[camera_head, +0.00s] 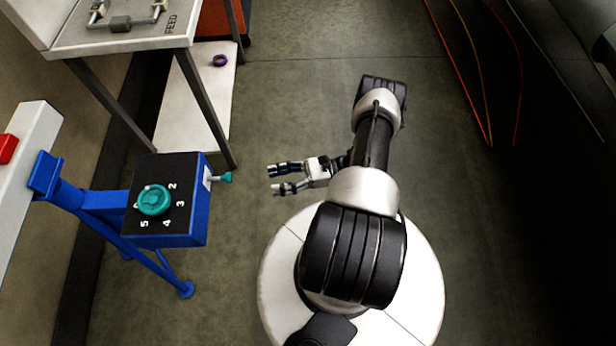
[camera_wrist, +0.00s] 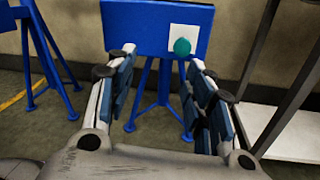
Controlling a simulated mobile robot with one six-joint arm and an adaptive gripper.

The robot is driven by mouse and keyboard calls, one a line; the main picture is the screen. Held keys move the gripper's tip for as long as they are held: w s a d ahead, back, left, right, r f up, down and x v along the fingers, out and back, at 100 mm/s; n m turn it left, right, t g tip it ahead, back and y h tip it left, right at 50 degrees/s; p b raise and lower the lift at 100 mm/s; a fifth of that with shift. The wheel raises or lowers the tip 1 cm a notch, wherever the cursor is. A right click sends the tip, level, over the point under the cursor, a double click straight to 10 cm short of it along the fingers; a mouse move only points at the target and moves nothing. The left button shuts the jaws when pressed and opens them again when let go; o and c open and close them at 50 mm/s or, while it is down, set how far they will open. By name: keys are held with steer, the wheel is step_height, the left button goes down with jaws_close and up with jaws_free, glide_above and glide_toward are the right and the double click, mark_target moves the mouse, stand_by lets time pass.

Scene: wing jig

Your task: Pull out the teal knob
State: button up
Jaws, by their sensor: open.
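The teal knob (camera_head: 225,177) is a small knob that sticks out from the right side of the blue box (camera_head: 180,241). In the wrist view the teal knob (camera_wrist: 182,46) sits on a white square plate (camera_wrist: 186,36) on the box's face. My gripper (camera_head: 272,180) is open and empty, to the right of the knob with a clear gap. In the wrist view, the knob shows beyond my gripper's fingers (camera_wrist: 163,62), between them and nearer the right one.
A larger teal dial (camera_head: 153,200) with numbers around it is on the box's black top. The box stands on a blue stand (camera_head: 150,262). A table (camera_head: 120,40) is at upper left, with a purple ring (camera_head: 220,60) on its lower shelf. Floor lies clear between gripper and box.

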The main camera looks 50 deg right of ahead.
steer(key=s+v, duration=0.1)
steer(key=v, duration=0.7)
steer(key=shift+s+a, duration=0.2)
steer(key=shift+s, duration=0.05)
stand_by(0.4)
stand_by(0.5)
steer(key=w+a+r+n+g+h, duration=0.25)
steer(key=r+n+g, duration=0.2)
steer(key=r, duration=0.45)
steer(key=w+a+r+n+g+h, duration=0.1)
steer(key=w+r+n+g, duration=0.3)
steer(key=r, duration=0.5)
steer(key=w+a+r+n+g+h, duration=0.1)
steer(key=a+r+n+g+h, duration=0.15)
steer(key=r+n, duration=0.5)
steer(key=s+a+r+n+t+h, duration=0.2)
steer(key=s+a+r+n+h, duration=0.2)
steer(key=r, duration=0.5)
steer(key=s+a+r+n+t+h, duration=0.3)
steer(key=s+a+r+n+h, duration=0.1)
steer(key=s+a+r+n, duration=0.3)
step_height(320, 180, up, 2)
steer(key=a, duration=0.2)
steer(key=shift+a+h, duration=0.3)
